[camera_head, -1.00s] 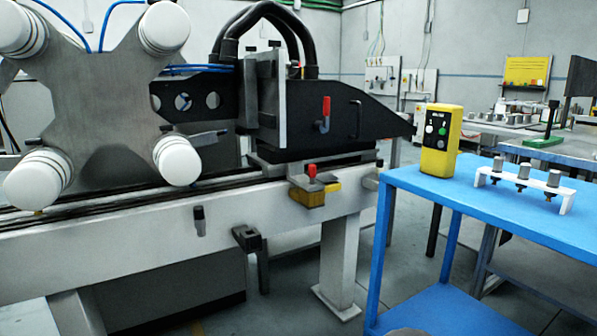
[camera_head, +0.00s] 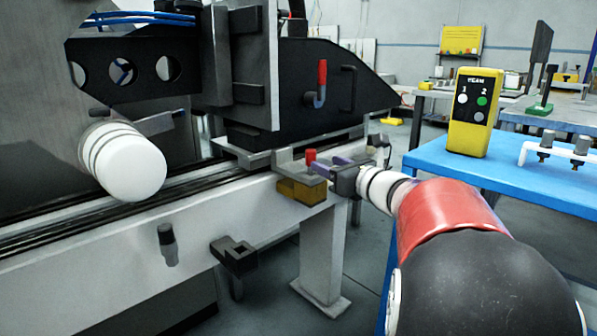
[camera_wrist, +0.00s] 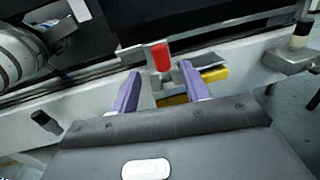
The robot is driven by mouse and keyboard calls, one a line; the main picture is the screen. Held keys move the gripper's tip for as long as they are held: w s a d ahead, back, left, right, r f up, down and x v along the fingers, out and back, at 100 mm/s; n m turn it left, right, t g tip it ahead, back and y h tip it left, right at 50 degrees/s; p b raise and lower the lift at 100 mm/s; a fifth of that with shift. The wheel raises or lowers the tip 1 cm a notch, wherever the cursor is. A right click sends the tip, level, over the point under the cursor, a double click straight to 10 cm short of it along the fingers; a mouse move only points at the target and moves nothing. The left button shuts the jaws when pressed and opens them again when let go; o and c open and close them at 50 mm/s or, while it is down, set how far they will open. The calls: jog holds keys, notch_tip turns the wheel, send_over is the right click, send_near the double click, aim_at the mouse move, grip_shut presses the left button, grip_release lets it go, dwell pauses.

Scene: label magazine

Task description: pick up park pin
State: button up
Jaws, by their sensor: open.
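A red-topped pin (camera_head: 310,156), which I take as the park pin, stands upright in a grey block with a yellow part (camera_head: 302,190) at the end of the white rail beam. My gripper (camera_head: 322,170) is beside it, its purple fingers pointing at the block. In the wrist view the red top (camera_wrist: 160,57) shows between and just beyond the two open fingers of my gripper (camera_wrist: 160,84). No contact is visible. The pin's lower part is hard to make out.
A red handle (camera_head: 321,82) sits on the black carriage (camera_head: 290,100) above. A dark pin (camera_head: 168,245) and a black bracket (camera_head: 234,256) are on the beam's front. A blue table (camera_head: 520,180) with a yellow control box (camera_head: 474,112) stands at right.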

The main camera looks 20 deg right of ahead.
aim_at(314, 156)
jog(key=w, duration=0.2)
jog(key=w+a, duration=0.1)
jog(key=w, duration=0.4)
jog(key=shift+w+a, duration=0.15)
jog(key=shift+w, duration=0.1)
grip_shut()
jog(key=shift+r, duration=0.15)
